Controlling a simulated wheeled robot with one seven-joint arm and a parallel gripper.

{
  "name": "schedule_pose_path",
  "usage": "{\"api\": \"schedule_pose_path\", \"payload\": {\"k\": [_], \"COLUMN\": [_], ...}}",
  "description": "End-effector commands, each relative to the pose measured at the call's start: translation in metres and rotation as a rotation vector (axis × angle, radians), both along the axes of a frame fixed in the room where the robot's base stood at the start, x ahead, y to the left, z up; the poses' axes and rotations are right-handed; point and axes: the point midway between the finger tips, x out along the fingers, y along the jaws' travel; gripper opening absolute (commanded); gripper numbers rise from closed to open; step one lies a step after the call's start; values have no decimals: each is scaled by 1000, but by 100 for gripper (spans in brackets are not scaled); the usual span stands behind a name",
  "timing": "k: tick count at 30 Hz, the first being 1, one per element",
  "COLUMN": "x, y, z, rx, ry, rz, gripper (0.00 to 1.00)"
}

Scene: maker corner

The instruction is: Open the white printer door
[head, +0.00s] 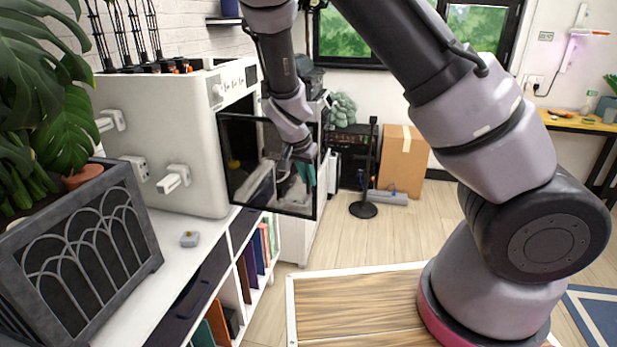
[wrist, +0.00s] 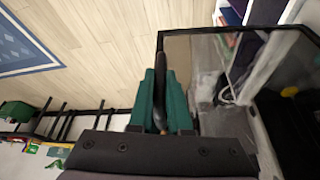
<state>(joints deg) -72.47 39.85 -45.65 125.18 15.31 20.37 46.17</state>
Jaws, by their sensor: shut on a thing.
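The white printer (head: 165,140) stands on the shelf unit at the left. Its door (head: 262,208), a glass pane in a black frame, stands swung out from the printer's front, with a dark opening showing behind its top edge. My gripper (head: 306,174) is at the door's free edge on the right, partly seen through the glass. In the wrist view my gripper's green fingers (wrist: 161,102) are shut on the dark door handle (wrist: 160,112), beside the door's frame and pane (wrist: 205,65). The handle's ends are partly hidden by the fingers.
A white shelf unit (head: 232,290) with books runs under the printer. A black stand (head: 363,209) and cardboard box (head: 400,160) are beyond. Open floor lies right of the door.

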Motion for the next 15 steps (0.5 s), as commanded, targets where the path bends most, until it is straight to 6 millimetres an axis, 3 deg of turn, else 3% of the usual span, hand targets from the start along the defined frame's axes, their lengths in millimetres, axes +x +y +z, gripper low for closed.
{"api": "schedule_pose_path", "payload": {"k": [2, 3, 5, 15], "x": [-1, -1, -1, -1], "y": [0, 0, 0, 1], "z": [-1, -1, -1, 1], "rx": [-1, -1, -1, 0], "ry": [3, 3, 3, 1], "rz": [0, 0, 0, 2], "gripper": [0, 28, 46, 46]}}
